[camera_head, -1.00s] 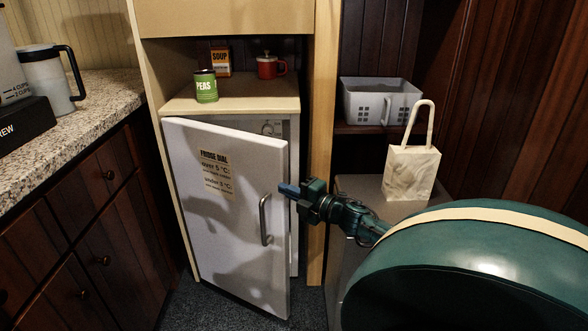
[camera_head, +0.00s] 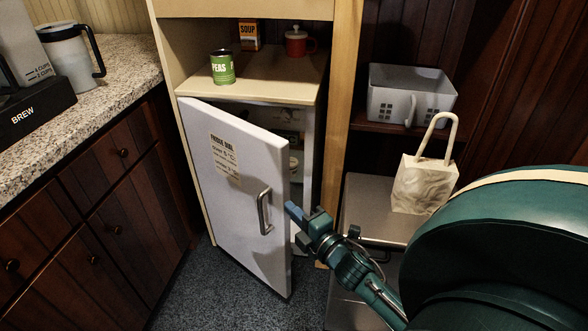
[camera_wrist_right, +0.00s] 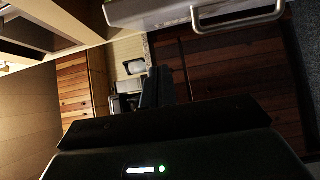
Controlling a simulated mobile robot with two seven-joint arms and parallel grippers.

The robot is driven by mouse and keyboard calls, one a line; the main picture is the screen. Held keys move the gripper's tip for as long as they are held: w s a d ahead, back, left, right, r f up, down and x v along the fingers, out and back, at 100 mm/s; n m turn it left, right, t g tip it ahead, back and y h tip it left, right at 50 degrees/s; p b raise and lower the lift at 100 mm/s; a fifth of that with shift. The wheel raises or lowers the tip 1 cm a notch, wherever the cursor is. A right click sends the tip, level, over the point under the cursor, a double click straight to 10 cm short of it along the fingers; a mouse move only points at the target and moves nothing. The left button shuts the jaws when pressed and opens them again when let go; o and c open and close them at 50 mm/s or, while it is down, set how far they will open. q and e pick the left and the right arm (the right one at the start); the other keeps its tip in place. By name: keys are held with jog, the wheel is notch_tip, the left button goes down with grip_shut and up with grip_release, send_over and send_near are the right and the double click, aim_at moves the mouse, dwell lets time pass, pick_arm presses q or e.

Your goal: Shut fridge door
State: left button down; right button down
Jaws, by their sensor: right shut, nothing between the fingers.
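The white fridge door (camera_head: 225,200) stands partly open in the head view, hinged at its left edge. A metal handle (camera_head: 264,212) is near its free right edge, and a paper label (camera_head: 224,157) is higher up. The dim fridge interior (camera_head: 297,150) shows in the gap on the right. My right gripper (camera_head: 293,211) is shut and empty, just right of the door's free edge near handle height; I cannot tell whether it touches. In the right wrist view, the door (camera_wrist_right: 160,8) and handle (camera_wrist_right: 240,18) cross the top, and the dark fingers (camera_wrist_right: 158,88) are together. My left gripper is not in view.
A granite counter (camera_head: 110,90) is at left. A grey basket (camera_head: 410,95) and marbled bag (camera_head: 425,185) are at right. Carpet (camera_head: 205,290) is clear in front.

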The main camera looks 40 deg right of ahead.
aim_at(281, 179)
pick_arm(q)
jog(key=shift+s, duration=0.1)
pick_arm(e)
jog(key=shift+w+d+r, duration=0.1)
jog(key=shift+w+d, duration=0.55)
jog(key=shift+w, duration=1.15)
jog(key=shift+w+d+f, duration=0.1)
jog(key=shift+w+d, duration=0.6)
jog(key=shift+w, duration=1.1)
jog(key=shift+w+d+r, duration=0.1)
jog(key=shift+w+d, duration=0.55)
jog(key=shift+w, duration=1.15)
